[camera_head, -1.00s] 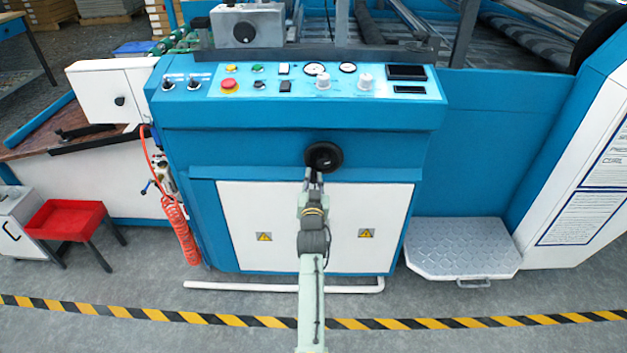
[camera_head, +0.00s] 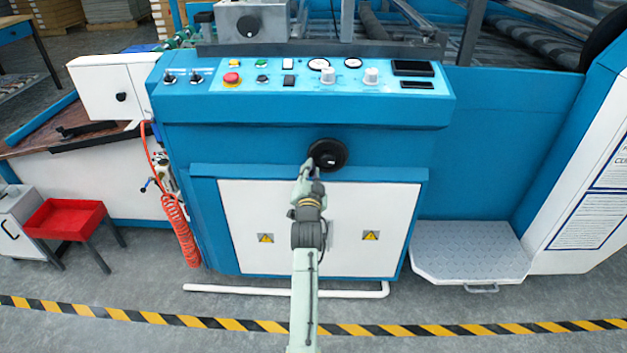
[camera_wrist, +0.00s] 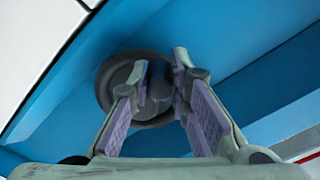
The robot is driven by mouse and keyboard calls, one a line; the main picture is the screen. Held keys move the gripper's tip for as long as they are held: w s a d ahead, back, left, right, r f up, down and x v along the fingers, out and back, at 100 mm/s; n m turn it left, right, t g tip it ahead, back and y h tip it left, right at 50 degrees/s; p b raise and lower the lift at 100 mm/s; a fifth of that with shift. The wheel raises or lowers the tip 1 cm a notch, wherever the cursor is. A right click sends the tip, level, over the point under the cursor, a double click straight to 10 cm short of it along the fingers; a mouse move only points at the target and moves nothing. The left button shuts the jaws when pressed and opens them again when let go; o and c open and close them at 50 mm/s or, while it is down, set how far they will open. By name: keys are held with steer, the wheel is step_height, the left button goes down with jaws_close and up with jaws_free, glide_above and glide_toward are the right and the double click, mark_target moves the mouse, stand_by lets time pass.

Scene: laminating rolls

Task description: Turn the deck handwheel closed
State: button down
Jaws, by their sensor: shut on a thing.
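The black round handwheel (camera_head: 329,154) is on the front of the blue machine, below the control panel. In the wrist view the handwheel (camera_wrist: 113,80) lies just beyond my fingertips, with its dark rim showing at the left and below. My gripper (camera_head: 310,164) is at the wheel's lower left side in the head view. In the wrist view my gripper (camera_wrist: 160,75) has its two purple-padded fingers on either side of a dark part of the wheel, shut on it. The fingertips hide part of the wheel's face.
The control panel (camera_head: 305,76) with knobs, gauges and a red button is above the wheel. White cabinet doors (camera_head: 260,215) are below it. A metal step (camera_head: 470,250) stands at the right, a red tray (camera_head: 66,219) at the left.

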mark_target(312, 149)
steer(key=m, duration=0.1)
steer(key=r+m+b, duration=0.1)
steer(key=m, duration=0.1)
steer(key=shift+a+r, duration=0.15)
steer(key=shift+a, duration=0.2)
steer(key=r+m+b, duration=0.1)
steer(key=m, duration=0.1)
steer(key=shift+r+m, duration=0.15)
steer(key=shift+m, duration=0.15)
steer(key=r+m+b, duration=0.1)
steer(key=m, duration=0.1)
steer(key=shift+d+r+m, duration=0.1)
steer(key=shift+m, duration=0.2)
steer(key=shift+d+r+m+b, duration=0.2)
steer(key=shift+r+m, duration=0.2)
steer(key=shift+m, duration=0.35)
steer(key=shift+d+r+m+b, duration=0.15)
steer(key=shift+r+m, duration=0.2)
steer(key=shift+m, duration=0.4)
steer(key=c, duration=1.5)
jaws_free()
steer(key=shift+f, duration=0.1)
